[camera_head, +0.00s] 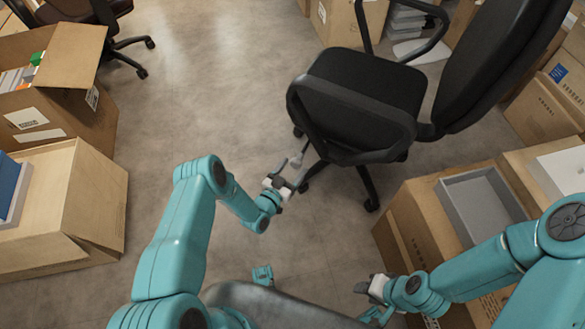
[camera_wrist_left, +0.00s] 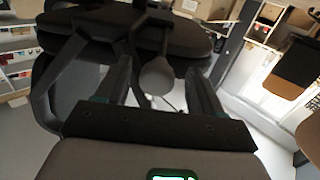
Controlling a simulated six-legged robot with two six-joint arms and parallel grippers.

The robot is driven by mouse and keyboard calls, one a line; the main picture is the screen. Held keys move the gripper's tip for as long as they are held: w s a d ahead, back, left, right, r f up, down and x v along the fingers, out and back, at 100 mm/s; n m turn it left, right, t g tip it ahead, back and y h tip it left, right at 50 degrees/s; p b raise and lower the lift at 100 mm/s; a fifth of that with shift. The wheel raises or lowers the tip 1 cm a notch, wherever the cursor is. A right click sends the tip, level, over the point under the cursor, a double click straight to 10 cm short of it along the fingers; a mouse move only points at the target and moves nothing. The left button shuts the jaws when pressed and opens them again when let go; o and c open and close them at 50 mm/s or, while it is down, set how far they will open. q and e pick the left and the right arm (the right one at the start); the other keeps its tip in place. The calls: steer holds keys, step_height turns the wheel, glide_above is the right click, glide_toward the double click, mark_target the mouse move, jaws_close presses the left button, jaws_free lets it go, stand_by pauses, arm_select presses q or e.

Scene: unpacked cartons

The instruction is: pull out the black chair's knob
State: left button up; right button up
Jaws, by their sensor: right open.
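The black chair (camera_head: 365,95) stands in the middle of the head view, seat tilted in the picture, backrest to the right. Its knob is a dark grey rounded paddle (camera_wrist_left: 157,75) hanging below the seat on a thin stem; it also shows as a small grey piece (camera_head: 296,160) under the near edge of the seat. My left gripper (camera_head: 294,170) is at the knob. In the left wrist view its two fingers (camera_wrist_left: 158,66) are apart, with the knob between them and gaps on both sides. My right gripper (camera_head: 364,298) is open and empty, low near the cartons.
Open cartons (camera_head: 62,85) and a large carton (camera_head: 75,195) line the left. Another chair (camera_head: 85,20) is at the top left. The floor (camera_head: 210,95) left of the black chair is clear.

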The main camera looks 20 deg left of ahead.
arm_select(q)
steer(key=p+v, duration=0.3)
steer(key=v, duration=1.3)
steer(key=shift+s, duration=0.2)
steer(key=w+d+r+m+g+h, duration=0.35)
steer(key=w+d+r, duration=0.6)
steer(key=r, duration=0.35)
steer(key=s+d+f+n+g+y, duration=0.1)
steer(key=s+f+n+g+y, duration=0.2)
steer(key=s+g, duration=0.6)
steer(key=s+f+n+g, duration=0.2)
steer(key=s+n+g, duration=0.25)
steer(key=s, duration=0.95)
step_height(320, 180, up, 21)
steer(key=p, duration=2.1)
steer(key=shift+d+p, duration=0.3)
steer(key=shift+p, duration=0.05)
